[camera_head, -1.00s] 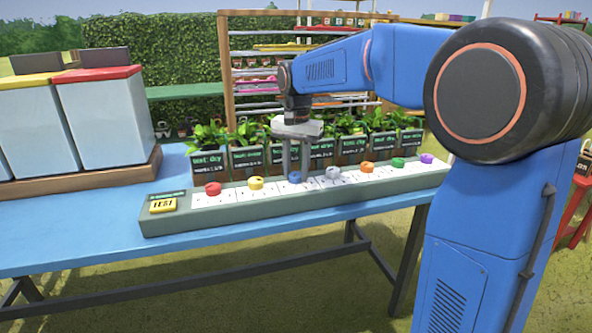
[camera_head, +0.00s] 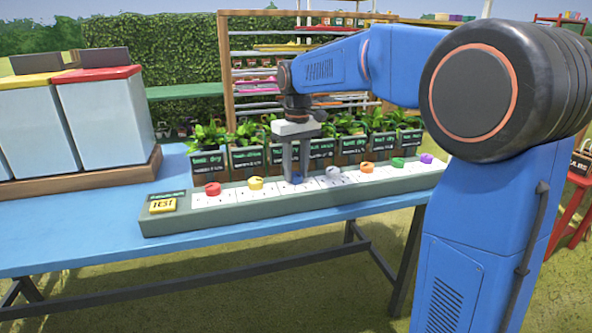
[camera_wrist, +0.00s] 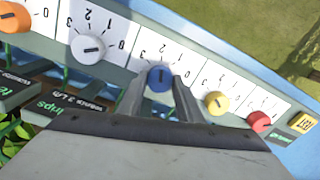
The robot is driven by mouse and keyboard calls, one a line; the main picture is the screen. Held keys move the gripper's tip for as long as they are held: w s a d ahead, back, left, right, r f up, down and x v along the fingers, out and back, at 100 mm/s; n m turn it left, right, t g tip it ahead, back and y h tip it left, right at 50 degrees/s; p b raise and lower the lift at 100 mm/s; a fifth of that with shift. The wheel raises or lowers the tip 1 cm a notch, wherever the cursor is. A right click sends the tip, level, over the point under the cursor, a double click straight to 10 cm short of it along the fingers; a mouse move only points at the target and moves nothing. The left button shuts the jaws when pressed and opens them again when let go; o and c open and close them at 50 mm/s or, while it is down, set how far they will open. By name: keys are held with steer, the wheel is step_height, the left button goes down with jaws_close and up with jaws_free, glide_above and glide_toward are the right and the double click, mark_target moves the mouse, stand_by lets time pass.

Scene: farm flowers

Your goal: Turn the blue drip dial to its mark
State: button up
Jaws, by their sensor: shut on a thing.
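The blue dial (camera_wrist: 160,78) sits on a white numbered plate in the wrist view, with a pale pointer line on its top. Marks 1, 2 and 3 show beside it, partly hidden by the fingers. My gripper (camera_wrist: 160,88) is shut on the blue dial, one finger on each side. In the head view my gripper (camera_head: 296,176) points straight down at the panel (camera_head: 240,215), and only a little of the blue dial shows between the fingers.
Red (camera_head: 212,188), yellow (camera_head: 256,183), white (camera_head: 333,171), orange (camera_head: 366,167), green (camera_head: 398,162) and purple dials share the panel. A yellow TEST button (camera_head: 162,205) is at its left end. Potted plants with dark signs (camera_head: 210,163) stand close behind the panel.

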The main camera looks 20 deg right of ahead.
mark_target(297, 173)
steer(key=n, duration=0.4)
steer(key=shift+n, duration=2.1)
steer(key=o, duration=1)
steer(key=shift+o, duration=0.2)
step_height(297, 173, up, 18)
steer(key=shift+w+f, duration=0.2)
steer(key=shift+f, duration=0.05)
steer(key=shift+s+d, duration=0.1)
